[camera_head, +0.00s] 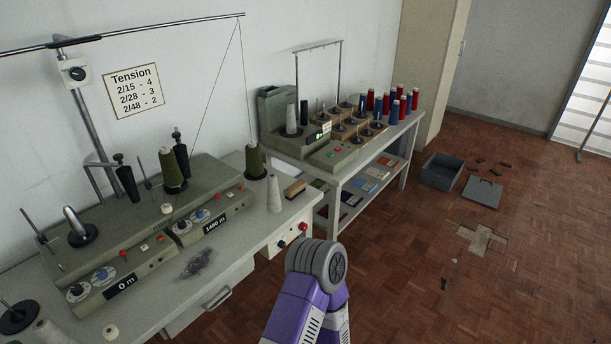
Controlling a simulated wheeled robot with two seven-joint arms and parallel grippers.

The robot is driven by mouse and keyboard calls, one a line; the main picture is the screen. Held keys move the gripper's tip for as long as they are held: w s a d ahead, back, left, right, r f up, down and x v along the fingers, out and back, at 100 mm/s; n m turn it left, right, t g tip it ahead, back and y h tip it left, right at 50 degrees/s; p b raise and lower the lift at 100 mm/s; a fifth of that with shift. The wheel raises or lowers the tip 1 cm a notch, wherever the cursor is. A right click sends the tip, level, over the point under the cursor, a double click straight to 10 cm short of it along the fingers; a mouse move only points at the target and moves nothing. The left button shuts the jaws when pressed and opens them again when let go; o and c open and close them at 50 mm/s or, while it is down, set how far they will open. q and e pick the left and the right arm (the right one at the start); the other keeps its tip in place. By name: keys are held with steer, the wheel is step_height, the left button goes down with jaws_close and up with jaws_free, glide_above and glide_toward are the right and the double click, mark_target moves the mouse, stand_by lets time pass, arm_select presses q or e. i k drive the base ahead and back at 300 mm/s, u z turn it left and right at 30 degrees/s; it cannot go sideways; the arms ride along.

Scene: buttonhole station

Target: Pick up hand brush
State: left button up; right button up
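The hand brush (295,188) appears to be the small brown wooden block with dark edging at the right end of the near bench (235,268). It lies flat beside a pale grey cone (274,194). Neither gripper shows. Only a purple arm link of mine with a grey round joint rises from the bottom middle, in front of the bench's right end and apart from the brush.
Winding machines with olive thread cones (172,172) fill the back of the near bench. Dark fluff (197,263) lies on its front. A second bench (385,143) holds several red and blue spools. A grey crate (441,171) and scattered pieces lie on the parquet floor, which is otherwise mostly clear.

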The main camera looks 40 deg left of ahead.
mark_target(299, 186)
steer(key=u, duration=0.65)
steer(key=i, duration=1.45)
steer(key=u, duration=1.25)
